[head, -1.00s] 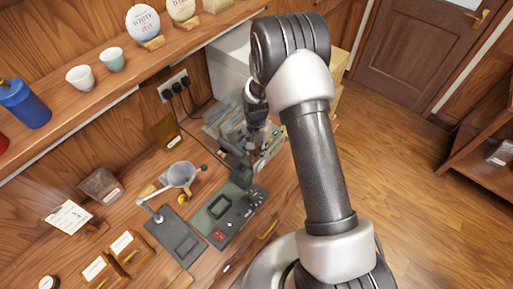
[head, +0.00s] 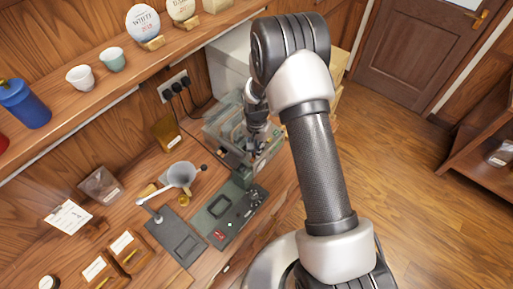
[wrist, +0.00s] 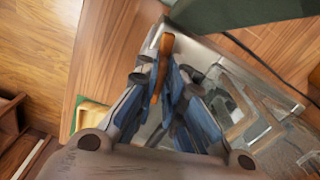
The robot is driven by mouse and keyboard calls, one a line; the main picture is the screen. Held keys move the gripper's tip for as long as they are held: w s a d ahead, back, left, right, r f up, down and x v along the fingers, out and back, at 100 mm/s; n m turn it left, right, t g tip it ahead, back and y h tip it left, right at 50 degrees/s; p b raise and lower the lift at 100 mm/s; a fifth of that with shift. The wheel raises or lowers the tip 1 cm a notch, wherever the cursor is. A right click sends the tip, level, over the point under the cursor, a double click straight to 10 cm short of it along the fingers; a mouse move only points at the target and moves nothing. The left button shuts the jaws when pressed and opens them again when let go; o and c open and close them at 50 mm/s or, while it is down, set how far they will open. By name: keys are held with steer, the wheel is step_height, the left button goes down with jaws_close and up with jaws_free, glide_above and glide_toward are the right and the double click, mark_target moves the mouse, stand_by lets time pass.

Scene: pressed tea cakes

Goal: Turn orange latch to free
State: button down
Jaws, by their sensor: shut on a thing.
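The orange latch (wrist: 164,58) is a narrow upright bar in the wrist view, on the edge of a clear-walled box (wrist: 262,135). My gripper (wrist: 160,82) has its blue-padded fingers on both sides of the latch and is shut on it. In the head view my gripper (head: 257,146) reaches down at the near side of the clear box (head: 213,128). The latch is too small and covered to make out there.
A dark green device (head: 222,232) with a red display and a dial stands just in front of the box. Black cables (head: 184,107) run from the wall socket behind. Open floor (head: 410,170) lies to the right.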

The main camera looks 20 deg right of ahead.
steer(key=shift+f+m+b, duration=0.1)
steer(key=shift+m+b, duration=0.45)
steer(key=shift+m, duration=0.95)
steer(key=c, duration=1.7)
jaws_free()
steer(key=shift+r, duration=0.2)
steer(key=shift+w+r, duration=0.1)
steer(key=shift+w, duration=0.05)
steer(key=shift+r, duration=0.35)
steer(key=shift+s+r, duration=0.15)
steer(key=shift+r, duration=1.6)
steer(key=shift+s+r, duration=0.1)
steer(key=shift+r, duration=1.65)
steer(key=shift+b, duration=0.3)
